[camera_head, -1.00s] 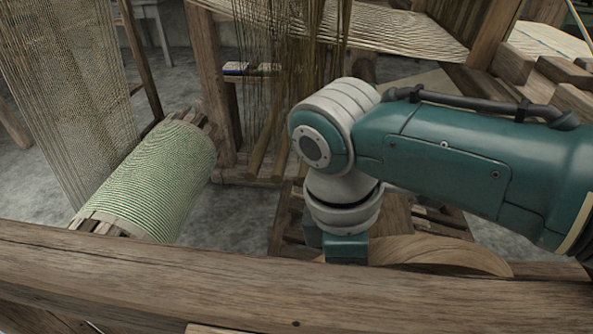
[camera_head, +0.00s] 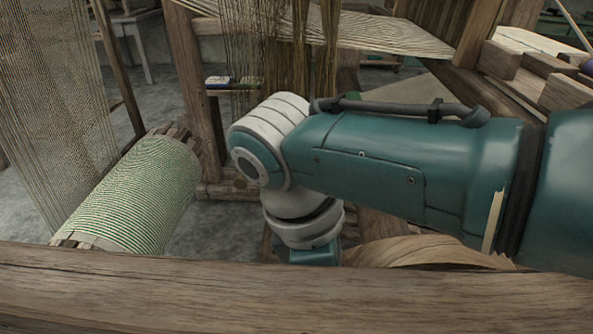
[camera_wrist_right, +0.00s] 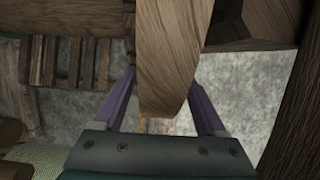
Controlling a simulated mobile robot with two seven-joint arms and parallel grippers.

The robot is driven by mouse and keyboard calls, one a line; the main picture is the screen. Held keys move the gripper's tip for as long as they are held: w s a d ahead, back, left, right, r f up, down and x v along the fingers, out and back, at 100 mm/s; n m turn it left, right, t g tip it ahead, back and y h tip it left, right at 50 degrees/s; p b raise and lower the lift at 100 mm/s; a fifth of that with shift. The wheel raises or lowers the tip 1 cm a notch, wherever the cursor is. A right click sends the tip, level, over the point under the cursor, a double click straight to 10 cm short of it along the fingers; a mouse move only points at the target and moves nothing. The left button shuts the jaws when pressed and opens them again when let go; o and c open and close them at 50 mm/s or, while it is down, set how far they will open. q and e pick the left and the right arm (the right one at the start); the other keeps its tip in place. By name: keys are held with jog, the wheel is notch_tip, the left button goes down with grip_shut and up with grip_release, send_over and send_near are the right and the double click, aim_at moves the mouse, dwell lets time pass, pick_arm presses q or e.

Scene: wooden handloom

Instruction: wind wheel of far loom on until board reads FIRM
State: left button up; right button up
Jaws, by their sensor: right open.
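A curved wooden rim (camera_head: 430,251), which looks like the wheel, rises just behind the front beam in the head view; most of it is hidden by the beam and my right arm. In the right wrist view my right gripper (camera_wrist_right: 161,82) is open, with its purple fingers on either side of a wooden piece (camera_wrist_right: 166,60) that looks like part of the wheel. Whether the fingers touch it I cannot tell. In the head view my right arm bends down behind the beam, so the gripper is hidden there. No board with readable words is in view. My left gripper is not in view.
A thick wooden beam (camera_head: 250,287) crosses the front of the head view. A roll of green-striped cloth (camera_head: 140,195) is at the left, below hanging warp threads (camera_head: 50,110). Loom posts (camera_head: 190,90) and threads stand behind my arm. Grey floor (camera_head: 215,232) shows between them.

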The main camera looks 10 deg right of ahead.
jog(key=shift+r, duration=0.1)
jog(key=p+v, duration=0.3)
jog(key=v, duration=0.5)
jog(key=shift+a+r, duration=0.1)
jog(key=shift+r, duration=0.2)
jog(key=shift+w+a+r, duration=0.1)
jog(key=shift+a+r, duration=0.05)
jog(key=shift+r, duration=0.4)
jog(key=shift+r+p, duration=0.1)
jog(key=shift+p, duration=0.25)
